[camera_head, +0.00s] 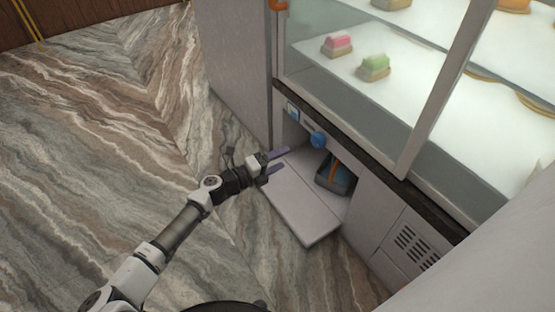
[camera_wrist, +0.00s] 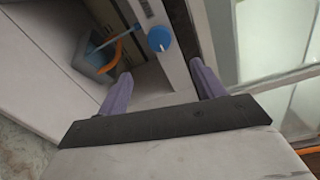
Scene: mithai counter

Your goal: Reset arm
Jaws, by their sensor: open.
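My gripper (camera_head: 277,161) is open and empty, with two purple fingers apart. It is at the end of my arm, which reaches out from the lower left in the head view. The gripper hovers in front of an open cabinet in the counter base, above its lowered door panel (camera_head: 305,208). In the wrist view the fingers of my gripper (camera_wrist: 162,88) spread wide with nothing between their tips. A blue round knob (camera_wrist: 160,38) shows beyond and between them; it also shows in the head view (camera_head: 319,140).
A blue-grey bin (camera_head: 334,180) with an orange item stands inside the cabinet. Above is a glass display case with a pink-topped sweet (camera_head: 337,44) and a green-topped sweet (camera_head: 374,67). A grey side panel (camera_head: 235,70) stands left of the cabinet. The marbled floor (camera_head: 90,130) at left is clear.

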